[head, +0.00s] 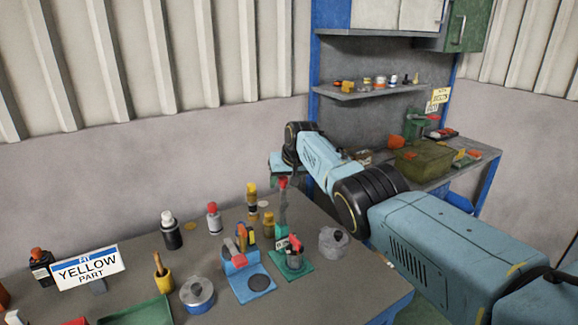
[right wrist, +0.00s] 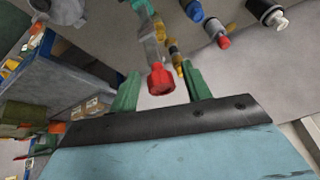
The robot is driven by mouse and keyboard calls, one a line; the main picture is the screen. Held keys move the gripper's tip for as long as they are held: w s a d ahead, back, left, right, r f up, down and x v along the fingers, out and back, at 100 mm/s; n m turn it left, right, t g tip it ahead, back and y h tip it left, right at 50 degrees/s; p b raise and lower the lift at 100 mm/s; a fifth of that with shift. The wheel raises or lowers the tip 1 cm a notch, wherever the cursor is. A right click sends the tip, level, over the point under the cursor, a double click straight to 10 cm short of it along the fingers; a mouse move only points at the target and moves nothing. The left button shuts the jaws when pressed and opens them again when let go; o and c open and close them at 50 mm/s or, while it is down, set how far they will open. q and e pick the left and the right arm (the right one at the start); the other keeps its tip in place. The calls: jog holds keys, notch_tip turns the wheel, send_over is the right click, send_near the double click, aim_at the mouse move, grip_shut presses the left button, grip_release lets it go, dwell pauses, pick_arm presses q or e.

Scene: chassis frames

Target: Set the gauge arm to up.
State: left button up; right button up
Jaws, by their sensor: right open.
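The gauge stands on a green base (head: 296,268) on the workbench, with a small pale label and a red part low on it. Above it, a green upright part leads to a red tip (head: 283,183). In the right wrist view, a pale grey arm (right wrist: 152,48) ends in a red knob (right wrist: 161,82). My right gripper (right wrist: 158,76) is open, with one green finger on each side of the red knob; I cannot tell whether either touches it. In the head view, my right arm partly hides this gripper. My left gripper is not in view.
A blue stand (head: 258,286) is left of the gauge and a grey knobbed object (head: 334,241) right of it. Several bottles, a tape roll (head: 198,294), a yellow cup (head: 163,280) and a green tray (head: 140,314) share the bench. A "YELLOW PART" sign (head: 87,268) stands left.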

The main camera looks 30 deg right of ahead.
jog(key=shift+p+v, duration=1.15)
jog(key=shift+v, duration=0.35)
jog(key=v, duration=1)
jog(key=shift+b, duration=0.45)
jog(key=shift+s, duration=0.1)
